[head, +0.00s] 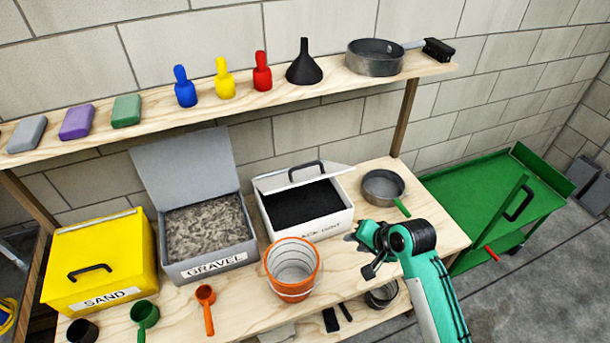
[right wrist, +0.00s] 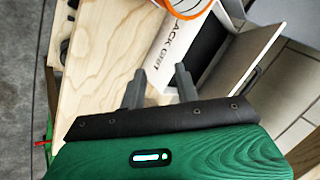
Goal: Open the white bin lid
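The white bin (head: 322,225), with a label partly reading "ACK GRIT", stands on the wooden bench and holds black grit (head: 305,208). Its lid (head: 270,183) is raised and tilted up at the back, with a black handle (head: 306,170). In the right wrist view the bin (right wrist: 172,45) shows beside the lid (right wrist: 246,52). My right gripper (head: 357,238) is at the bin's front right corner, apart from the lid. In the right wrist view its two grey fingers (right wrist: 160,82) are spread with nothing between them. My left gripper is not in view.
An orange bucket (head: 293,268) stands in front of the white bin. A grey gravel bin (head: 208,262) with its lid up and a closed yellow sand bin (head: 100,262) are to the left. A metal pan (head: 382,186) lies to the right. A shelf (head: 350,88) runs above.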

